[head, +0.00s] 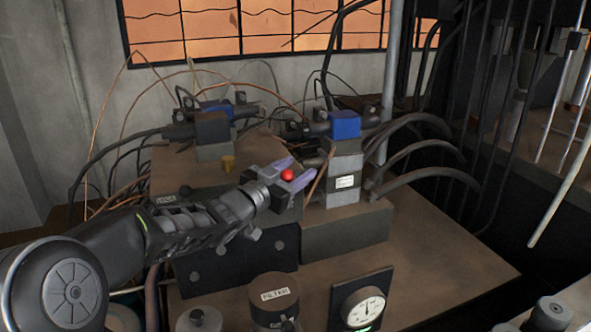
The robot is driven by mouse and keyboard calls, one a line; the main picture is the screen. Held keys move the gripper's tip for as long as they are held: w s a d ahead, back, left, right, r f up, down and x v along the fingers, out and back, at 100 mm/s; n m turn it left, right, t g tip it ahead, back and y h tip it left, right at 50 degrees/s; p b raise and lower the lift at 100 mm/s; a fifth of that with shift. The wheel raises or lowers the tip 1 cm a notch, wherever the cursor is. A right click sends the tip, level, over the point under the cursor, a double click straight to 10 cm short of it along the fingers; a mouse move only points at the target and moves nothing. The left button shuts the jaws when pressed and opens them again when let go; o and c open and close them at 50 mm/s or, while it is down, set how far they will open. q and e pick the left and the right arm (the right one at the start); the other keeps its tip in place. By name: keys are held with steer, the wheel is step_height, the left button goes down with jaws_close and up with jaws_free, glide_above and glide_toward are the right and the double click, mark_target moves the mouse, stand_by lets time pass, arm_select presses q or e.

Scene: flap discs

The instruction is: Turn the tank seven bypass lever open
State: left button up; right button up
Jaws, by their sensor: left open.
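A red ball knob (287,175), which looks like the end of a lever, shows at the middle of the machine block. Its shaft is hidden, and I cannot read a label naming it as tank seven bypass. My left gripper (302,167) reaches in from the left with its two pale purple fingers spread. The knob shows between the fingers; I cannot tell whether either finger touches it.
A valve with a blue cap (345,125) and a white label stands just right of the gripper. Another blue-topped valve (213,118) stands behind. Black hoses (410,150) and thin cables crowd the block. A filter housing (274,296) and a round gauge (364,307) stand in front.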

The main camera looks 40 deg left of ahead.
arm_select(q)
steer(key=shift+c, duration=0.3)
jaws_close()
stand_by(0.3)
stand_by(0.8)
